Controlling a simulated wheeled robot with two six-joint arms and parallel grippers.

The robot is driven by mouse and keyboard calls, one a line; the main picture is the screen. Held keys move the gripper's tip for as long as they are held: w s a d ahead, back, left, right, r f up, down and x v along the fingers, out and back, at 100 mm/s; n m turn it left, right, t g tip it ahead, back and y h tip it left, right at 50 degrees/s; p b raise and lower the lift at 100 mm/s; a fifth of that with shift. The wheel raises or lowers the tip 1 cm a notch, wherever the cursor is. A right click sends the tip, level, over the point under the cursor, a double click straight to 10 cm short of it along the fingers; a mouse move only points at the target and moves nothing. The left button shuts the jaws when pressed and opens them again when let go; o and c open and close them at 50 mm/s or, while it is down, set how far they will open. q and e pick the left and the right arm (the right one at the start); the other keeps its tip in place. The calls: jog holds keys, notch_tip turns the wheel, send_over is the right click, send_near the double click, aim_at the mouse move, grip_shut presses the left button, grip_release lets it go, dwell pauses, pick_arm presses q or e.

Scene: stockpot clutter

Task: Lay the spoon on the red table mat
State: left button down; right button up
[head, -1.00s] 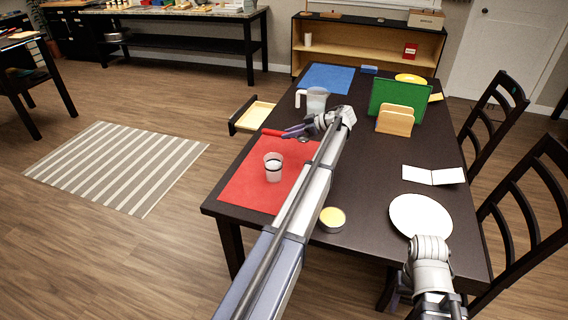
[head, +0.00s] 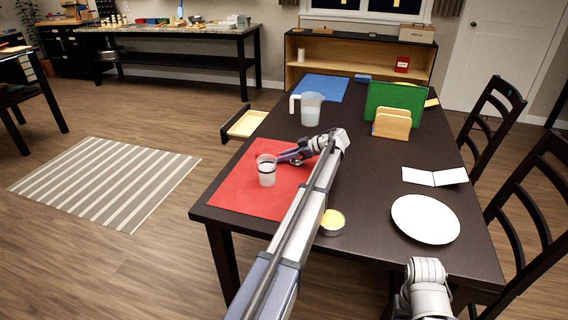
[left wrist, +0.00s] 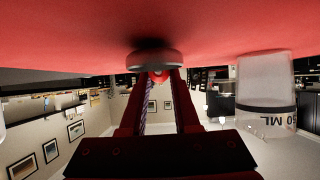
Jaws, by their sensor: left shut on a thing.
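The red table mat (head: 240,190) lies at the near left of the dark table. My left gripper (head: 284,157) is low over the mat's right part, behind the clear measuring cup. In the left wrist view the left gripper (left wrist: 160,76) is shut on the spoon (left wrist: 157,59), whose grey end shows close to the mat (left wrist: 60,40) above a dark shadow. I cannot tell whether the spoon touches the mat. The head view mostly hides the spoon. My right arm's wrist shows at the bottom; its fingers cannot be made out.
The clear cup (head: 266,178) stands on the mat beside the left gripper; it also shows in the left wrist view (left wrist: 265,100). A pitcher (head: 311,108) stands behind. A yellow-topped tin (head: 332,222) and white plate (head: 426,219) are right of the mat.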

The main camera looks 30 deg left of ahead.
pick_arm(q)
jog(key=c, duration=0.6)
grip_release()
jog(key=shift+f, duration=0.1)
jog(key=shift+c, duration=0.2)
jog(key=p+v, duration=0.5)
jog(key=v, duration=0.6)
jog(key=shift+p, duration=0.35)
jog(key=shift+w+d+r, duration=0.15)
jog(key=shift+d+r, duration=0.05)
jog(key=shift+d, duration=0.3)
